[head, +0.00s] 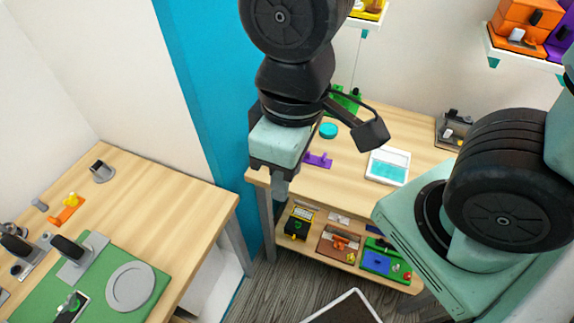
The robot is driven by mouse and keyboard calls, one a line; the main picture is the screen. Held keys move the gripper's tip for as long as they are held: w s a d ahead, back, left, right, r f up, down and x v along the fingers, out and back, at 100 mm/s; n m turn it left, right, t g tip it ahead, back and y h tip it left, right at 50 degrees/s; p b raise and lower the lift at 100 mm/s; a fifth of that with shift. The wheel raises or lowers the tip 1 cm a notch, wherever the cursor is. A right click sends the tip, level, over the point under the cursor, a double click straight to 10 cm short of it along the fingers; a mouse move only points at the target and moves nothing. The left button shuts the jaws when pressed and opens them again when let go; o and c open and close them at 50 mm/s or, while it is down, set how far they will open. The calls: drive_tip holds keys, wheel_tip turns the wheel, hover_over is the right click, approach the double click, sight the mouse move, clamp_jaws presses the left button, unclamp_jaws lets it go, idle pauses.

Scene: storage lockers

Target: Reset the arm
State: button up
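My arm hangs down from the top middle of the head view. My gripper (279,185) is at its end, pointing down, in front of the left end of the far wooden table. The light green gripper body hides most of the fingers, and I cannot tell whether they are open or shut. I see nothing held in it. A dark bracket-like part of mine sticks out to the right of the wrist.
The far table (420,125) carries a teal disc (328,130), a purple piece (318,160) and a white-framed tray (388,166). Its lower shelf (347,262) holds several items. A left table (165,190) carries a green mat (140,258). Floor shows between the tables.

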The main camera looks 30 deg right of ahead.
wheel_tip(320, 180, down, 10)
drive_tip(key=b, duration=0.9)
drive_tip(key=shift+r+b, duration=0.15)
drive_tip(key=shift+b, duration=0.2)
